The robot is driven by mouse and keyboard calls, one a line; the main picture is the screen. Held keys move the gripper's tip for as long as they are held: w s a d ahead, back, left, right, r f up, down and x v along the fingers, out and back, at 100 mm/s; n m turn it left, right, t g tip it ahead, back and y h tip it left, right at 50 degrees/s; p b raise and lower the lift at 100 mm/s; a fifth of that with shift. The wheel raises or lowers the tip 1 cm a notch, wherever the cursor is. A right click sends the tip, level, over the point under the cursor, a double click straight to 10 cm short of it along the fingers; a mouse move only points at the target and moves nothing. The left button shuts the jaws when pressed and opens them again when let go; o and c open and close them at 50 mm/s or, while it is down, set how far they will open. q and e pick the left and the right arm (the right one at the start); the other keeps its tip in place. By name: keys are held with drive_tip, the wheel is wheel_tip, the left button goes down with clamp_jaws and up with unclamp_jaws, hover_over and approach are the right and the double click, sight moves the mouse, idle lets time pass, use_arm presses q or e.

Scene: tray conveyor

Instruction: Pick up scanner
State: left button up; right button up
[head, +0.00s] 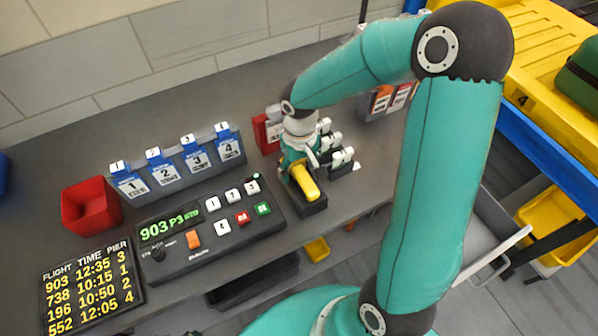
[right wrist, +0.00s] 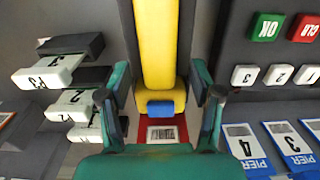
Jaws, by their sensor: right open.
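The scanner is a yellow, rounded handheld thing (head: 306,183) resting in a dark holder (head: 314,206) at the right end of the counter's control panel. In the right wrist view the scanner (right wrist: 158,45) runs down the middle, with a blue part at its lower end. My right gripper (head: 299,160) is right above the scanner's far end. In the right wrist view my open right gripper (right wrist: 160,98) has one finger on each side of the scanner's lower end, with gaps visible. Contact is not visible. My left gripper is not in view.
A black control panel (head: 178,262) with buttons lies left of the holder. Blue numbered pier cards (head: 193,158) stand behind it. A red bin (head: 90,206) and flight board (head: 92,290) are further left.

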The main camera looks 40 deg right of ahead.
clamp_jaws()
idle(0.3)
